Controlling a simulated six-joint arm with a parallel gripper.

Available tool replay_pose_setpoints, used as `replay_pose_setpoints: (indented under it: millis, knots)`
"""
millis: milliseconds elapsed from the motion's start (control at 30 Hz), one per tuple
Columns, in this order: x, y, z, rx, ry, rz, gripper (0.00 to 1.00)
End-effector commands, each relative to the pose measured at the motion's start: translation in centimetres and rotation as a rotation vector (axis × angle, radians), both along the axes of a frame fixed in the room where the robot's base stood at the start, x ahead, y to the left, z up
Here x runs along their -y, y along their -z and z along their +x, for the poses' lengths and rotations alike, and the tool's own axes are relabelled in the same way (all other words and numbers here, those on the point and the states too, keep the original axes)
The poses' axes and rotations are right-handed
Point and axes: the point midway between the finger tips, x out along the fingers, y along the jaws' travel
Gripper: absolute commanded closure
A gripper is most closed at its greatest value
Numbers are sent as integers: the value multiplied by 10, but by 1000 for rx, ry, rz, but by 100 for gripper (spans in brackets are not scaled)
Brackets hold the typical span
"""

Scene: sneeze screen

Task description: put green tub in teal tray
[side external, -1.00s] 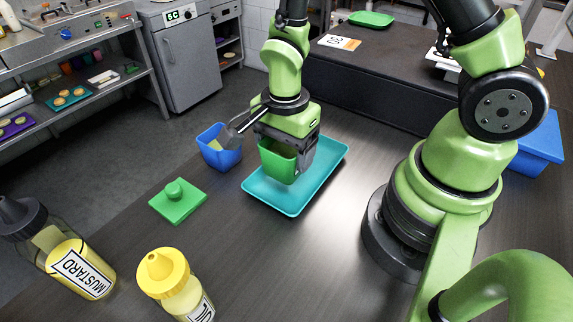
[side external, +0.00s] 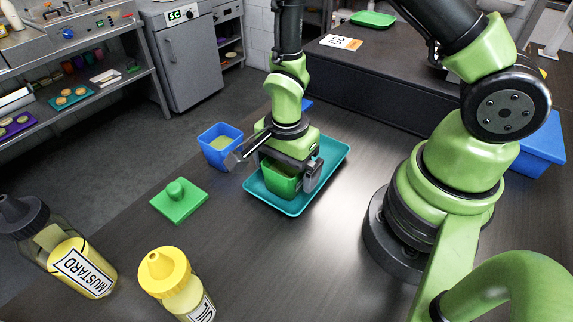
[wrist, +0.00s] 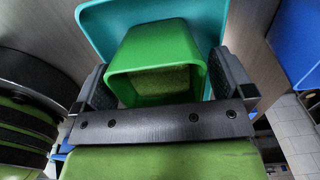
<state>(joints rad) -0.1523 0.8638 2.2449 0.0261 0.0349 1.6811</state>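The green tub (side external: 281,184) is upright between the fingers of my gripper (side external: 281,172), low over or on the floor of the teal tray (side external: 322,172). I cannot tell if its base touches the tray. In the wrist view the tub (wrist: 155,55) has its open mouth towards the camera, with a dull yellow-green content inside. The teal tray (wrist: 210,20) shows behind the tub.
A blue tub (side external: 221,146) stands just left of the tray. A green lid (side external: 180,200) lies nearer the camera. A yellow bottle (side external: 176,284) and a mustard bottle (side external: 78,268) stand at the front left. A blue bin (side external: 540,145) is at right.

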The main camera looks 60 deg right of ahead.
Motion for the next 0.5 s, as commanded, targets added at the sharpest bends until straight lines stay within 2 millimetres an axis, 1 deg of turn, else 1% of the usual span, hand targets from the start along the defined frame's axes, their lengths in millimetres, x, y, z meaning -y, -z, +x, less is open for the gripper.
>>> replay_pose_setpoints:
  millis: [167, 267, 367, 500]
  knots:
    - [0, -1, 0, 0, 0, 0, 1]
    - [0, -8, 1, 3, 0, 1, 1]
    - [0, -21, 1, 5, 0, 1, 1]
    - [0, -47, 2, 8, 1, 1, 1]
